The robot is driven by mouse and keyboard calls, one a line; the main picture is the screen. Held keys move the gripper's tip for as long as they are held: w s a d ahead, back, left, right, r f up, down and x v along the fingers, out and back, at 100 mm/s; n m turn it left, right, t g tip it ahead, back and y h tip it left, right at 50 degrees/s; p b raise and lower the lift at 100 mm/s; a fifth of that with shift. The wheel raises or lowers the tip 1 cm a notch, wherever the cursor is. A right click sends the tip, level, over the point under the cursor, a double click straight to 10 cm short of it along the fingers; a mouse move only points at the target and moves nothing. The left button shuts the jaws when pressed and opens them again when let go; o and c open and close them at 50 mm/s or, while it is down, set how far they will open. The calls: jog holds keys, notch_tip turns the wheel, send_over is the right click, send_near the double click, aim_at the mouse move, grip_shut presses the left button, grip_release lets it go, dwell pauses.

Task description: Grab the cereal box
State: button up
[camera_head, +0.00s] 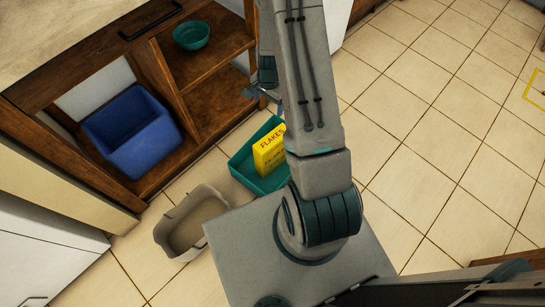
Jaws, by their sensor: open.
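The yellow cereal box (266,148), with "FLAKES" printed on it, stands in a teal crate (241,166) on the tiled floor. My arm covers the box's right side and part of the crate. My gripper (249,94) shows only in part at the left edge of my arm, in front of the shelving. It is open and appears empty. It is above the box in the picture and apart from it.
Wooden shelving (215,85) holds a blue bin (132,130) below and a green bowl (191,35) higher up. A beige bin (187,222) stands on the floor left of the crate. The tiled floor at right is mostly clear.

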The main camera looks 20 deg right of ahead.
jog(key=m+b, duration=0.2)
jog(key=b, duration=0.1)
send_over(272, 138)
notch_tip(272, 138, down, 12)
jog(key=f, duration=0.2)
jog(key=f+b, duration=0.1)
jog(key=f, duration=0.2)
jog(key=f+b, duration=0.1)
jog(key=f, duration=0.2)
jog(key=shift+s+d, duration=0.1)
jog(key=shift+d, duration=0.3)
jog(key=f+b, duration=0.1)
jog(key=f, duration=0.2)
jog(key=f+b, duration=0.1)
jog(key=f, duration=0.1)
jog(key=shift+a+f+b, duration=0.3)
jog(key=shift+a, duration=0.05)
jog(key=c, duration=1.7)
grip_shut()
jog(key=shift+r, duration=0.15)
